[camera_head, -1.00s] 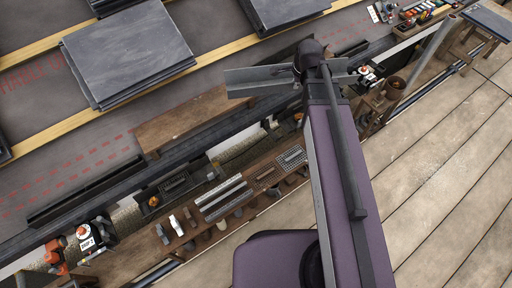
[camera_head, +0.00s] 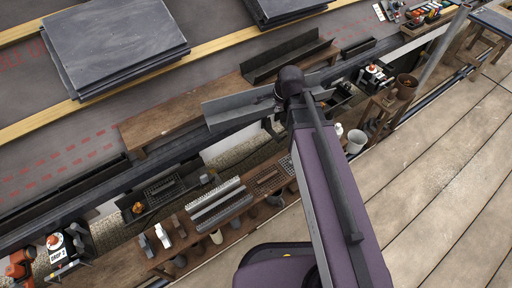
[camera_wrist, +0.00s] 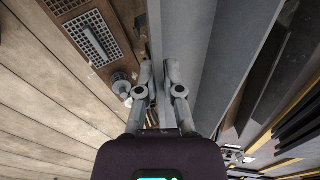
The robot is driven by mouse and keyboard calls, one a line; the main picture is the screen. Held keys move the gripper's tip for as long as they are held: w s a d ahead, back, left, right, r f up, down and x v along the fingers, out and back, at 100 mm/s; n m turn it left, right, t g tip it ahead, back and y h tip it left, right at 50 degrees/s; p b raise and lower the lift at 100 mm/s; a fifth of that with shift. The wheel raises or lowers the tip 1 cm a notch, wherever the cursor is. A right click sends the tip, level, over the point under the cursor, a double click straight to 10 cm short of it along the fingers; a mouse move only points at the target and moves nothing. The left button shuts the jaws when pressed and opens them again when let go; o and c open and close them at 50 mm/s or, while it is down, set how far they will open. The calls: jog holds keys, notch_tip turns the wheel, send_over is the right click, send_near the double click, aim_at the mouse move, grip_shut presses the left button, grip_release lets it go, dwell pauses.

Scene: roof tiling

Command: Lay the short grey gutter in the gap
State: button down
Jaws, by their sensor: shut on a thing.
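My gripper (camera_head: 279,97) is shut on the short grey gutter (camera_head: 238,107), a light grey angled channel. It is held above the eave, and part of it is hidden behind my gripper and arm. In the wrist view, the fingers (camera_wrist: 158,78) grip the edge of the grey gutter (camera_wrist: 213,65), which runs away from me. Dark gutter lengths lie along the eave at left (camera_head: 92,180) and at right (camera_head: 357,47). The stretch between them is partly covered by the held gutter and my arm, so I cannot tell the gap's exact ends.
A brown board (camera_head: 160,123) lies along the roof edge, with a dark channel (camera_head: 287,58) at its right. Slate stacks (camera_head: 115,45) lie on the roof. A bench (camera_head: 190,235) with grey strips and grates stands below the eave.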

jog(key=s+a+f+n+b, duration=0.1)
jog(key=a+f+b, duration=0.2)
jog(key=f+b, duration=0.5)
jog(key=s+a+f+n+b, duration=0.1)
jog(key=a+f+b, duration=0.3)
jog(key=f+b, duration=0.4)
jog(key=shift+s+f+y, duration=0.15)
jog(key=shift+f+y, duration=0.25)
jog(key=shift+f, duration=0.25)
jog(key=shift+f+b, duration=0.1)
jog(key=shift+b, duration=0.2)
notch_tip(320, 180, down, 7)
jog(key=b, duration=0.6)
jog(key=shift+b, duration=0.35)
dwell(1.3)
jog(key=c, duration=0.7)
grip_release()
